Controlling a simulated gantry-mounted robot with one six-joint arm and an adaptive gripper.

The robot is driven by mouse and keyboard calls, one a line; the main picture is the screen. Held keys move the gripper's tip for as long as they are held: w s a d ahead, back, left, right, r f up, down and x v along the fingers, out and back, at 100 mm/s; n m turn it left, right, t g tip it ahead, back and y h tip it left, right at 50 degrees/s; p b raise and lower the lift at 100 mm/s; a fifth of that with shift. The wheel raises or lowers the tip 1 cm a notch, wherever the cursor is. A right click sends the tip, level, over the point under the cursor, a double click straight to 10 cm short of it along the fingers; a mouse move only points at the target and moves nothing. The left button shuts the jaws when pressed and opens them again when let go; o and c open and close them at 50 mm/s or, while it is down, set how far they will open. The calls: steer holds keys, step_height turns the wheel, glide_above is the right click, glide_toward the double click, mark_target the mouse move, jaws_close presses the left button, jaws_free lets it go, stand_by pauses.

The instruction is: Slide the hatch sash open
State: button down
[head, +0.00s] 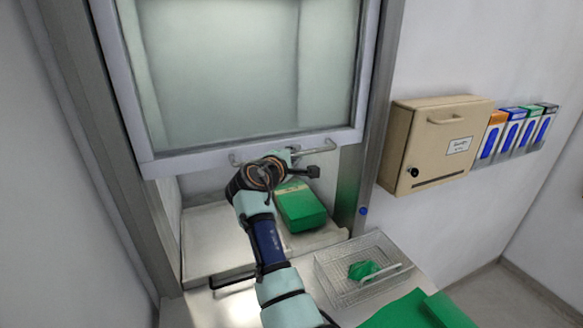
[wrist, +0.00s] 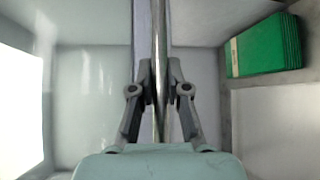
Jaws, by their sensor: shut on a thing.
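The hatch sash (head: 145,169) is a glazed panel in a pale frame, raised part way, with an open gap beneath its lower edge. A metal bar handle (head: 322,149) runs along the bottom of the sash. My gripper (head: 292,156) is at this handle, near its middle. In the wrist view the handle (wrist: 158,40) runs between the two fingers of my gripper (wrist: 159,75), which are shut on it. In the head view my wrist hides part of the handle and the fingertips are hard to make out.
A green packet stack (head: 301,207) lies inside the hatch under the sash. A wire basket (head: 328,270) with a green item (head: 363,270) stands at the front right. A beige wall box (head: 425,150) and several coloured holders (head: 514,130) hang at the right.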

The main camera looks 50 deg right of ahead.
steer(key=shift+r, duration=0.55)
steer(key=c, duration=1.1)
jaws_free()
steer(key=shift+f, duration=0.1)
steer(key=shift+c, duration=0.2)
steer(key=v, duration=1.2)
